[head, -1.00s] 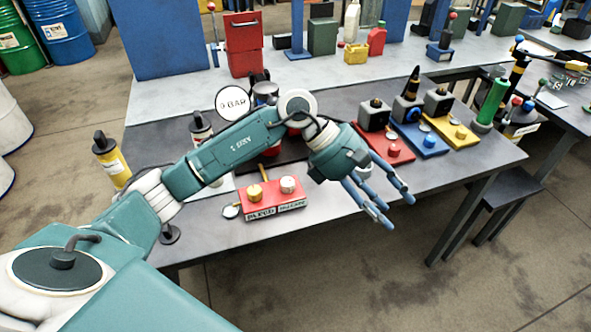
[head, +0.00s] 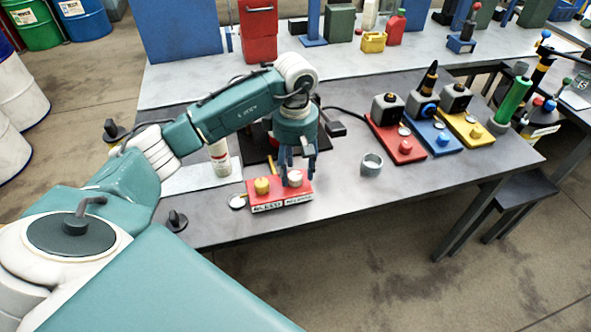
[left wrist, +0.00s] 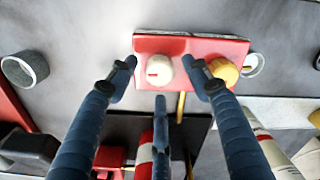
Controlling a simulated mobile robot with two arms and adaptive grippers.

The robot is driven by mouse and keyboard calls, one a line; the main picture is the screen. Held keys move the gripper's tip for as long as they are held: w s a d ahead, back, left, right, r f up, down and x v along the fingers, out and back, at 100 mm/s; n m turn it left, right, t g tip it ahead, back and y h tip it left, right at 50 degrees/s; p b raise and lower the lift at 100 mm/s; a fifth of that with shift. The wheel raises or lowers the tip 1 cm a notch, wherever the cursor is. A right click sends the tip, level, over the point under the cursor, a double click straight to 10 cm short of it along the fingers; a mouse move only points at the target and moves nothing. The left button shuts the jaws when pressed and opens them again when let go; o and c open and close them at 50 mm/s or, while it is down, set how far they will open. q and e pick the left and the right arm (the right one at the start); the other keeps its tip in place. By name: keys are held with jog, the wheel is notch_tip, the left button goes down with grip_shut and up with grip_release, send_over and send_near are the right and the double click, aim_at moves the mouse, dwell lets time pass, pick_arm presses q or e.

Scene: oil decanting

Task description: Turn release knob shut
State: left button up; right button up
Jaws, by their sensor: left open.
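A red block (head: 283,203) with white labels on its front edge lies on the grey bench. It carries a brass-yellow knob (head: 262,186) on the left and a white knob (head: 295,178) on the right; the label under the white knob is hard to read. My left gripper (head: 298,168) is open and points down at the white knob. In the left wrist view the white knob (left wrist: 159,70) with its red mark sits between the spread fingertips (left wrist: 160,68), and I cannot tell whether they touch it. The yellow knob (left wrist: 225,72) is outside them. My right gripper is not in view.
A grey ring (head: 371,165) lies right of the block and a round white-faced disc (head: 237,202) to its left. Red (head: 396,146), blue (head: 433,137) and yellow (head: 472,131) stations stand further right. The bench between is mostly clear.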

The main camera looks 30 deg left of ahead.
pick_arm(q)
jog(key=shift+f, duration=1)
jog(key=shift+c, duration=0.3)
jog(key=c, duration=1.1)
